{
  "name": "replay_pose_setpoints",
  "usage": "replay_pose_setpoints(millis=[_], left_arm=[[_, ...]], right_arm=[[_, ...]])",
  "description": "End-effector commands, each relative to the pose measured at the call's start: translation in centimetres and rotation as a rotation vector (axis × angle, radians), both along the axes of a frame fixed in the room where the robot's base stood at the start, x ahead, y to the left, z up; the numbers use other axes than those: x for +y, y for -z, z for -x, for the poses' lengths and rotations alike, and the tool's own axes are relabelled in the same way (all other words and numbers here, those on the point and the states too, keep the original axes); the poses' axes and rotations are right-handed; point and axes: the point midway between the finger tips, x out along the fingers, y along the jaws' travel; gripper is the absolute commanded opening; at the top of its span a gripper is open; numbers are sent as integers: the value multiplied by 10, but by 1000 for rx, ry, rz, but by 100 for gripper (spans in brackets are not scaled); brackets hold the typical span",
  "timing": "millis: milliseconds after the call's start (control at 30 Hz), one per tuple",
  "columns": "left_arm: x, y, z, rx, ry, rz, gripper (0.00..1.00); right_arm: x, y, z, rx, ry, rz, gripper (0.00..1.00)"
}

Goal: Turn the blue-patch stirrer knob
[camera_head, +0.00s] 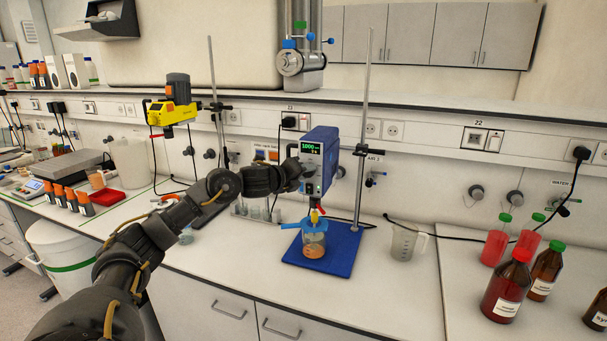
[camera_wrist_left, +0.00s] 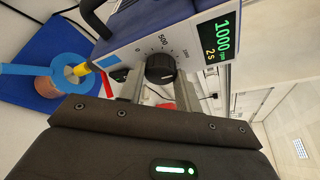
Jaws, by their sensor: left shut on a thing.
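The blue overhead stirrer (camera_head: 322,150) hangs on a stand above the blue base plate. Its knob (camera_wrist_left: 160,68) is black with a white pointer mark and a printed scale around it. A small blue patch (camera_wrist_left: 122,113) is on the pale front panel. The green display (camera_wrist_left: 219,43) reads 1000. My left gripper (camera_head: 301,172) is at the stirrer's front. In the left wrist view its fingers (camera_wrist_left: 160,75) lie on both sides of the knob, shut on it. The knob is hidden by my arm in the head view. My right gripper is not in view.
A beaker with orange liquid (camera_head: 314,248) and a blue clamp stands under the stirrer on the blue base plate (camera_head: 340,240). An empty measuring jug (camera_head: 403,243) stands right of it. A yellow stirrer (camera_head: 176,108) hangs at left. Brown bottles (camera_head: 507,290) stand at right.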

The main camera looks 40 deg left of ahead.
Motion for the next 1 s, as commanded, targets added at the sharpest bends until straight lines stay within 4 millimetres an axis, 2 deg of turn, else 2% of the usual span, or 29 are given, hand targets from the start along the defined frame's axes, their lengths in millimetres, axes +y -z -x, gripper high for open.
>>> replay_pose_setpoints(millis=[67, 100, 233, 500, 633, 1000], left_arm=[[-1, 1, 0, 3, 2, 0, 11], [-1, 1, 0, 3, 2, 0, 39], [0, 1, 0, 2, 1, 0, 56], [0, 1, 0, 1, 1, 1, 56], [0, 1, 9, 1, 1, -2, 56], [0, -11, 79, 2, 1, -6, 56]], right_arm=[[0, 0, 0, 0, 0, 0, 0], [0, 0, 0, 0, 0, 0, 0], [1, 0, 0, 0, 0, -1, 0], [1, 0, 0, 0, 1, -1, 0], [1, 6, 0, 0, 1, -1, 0], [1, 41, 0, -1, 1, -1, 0]])
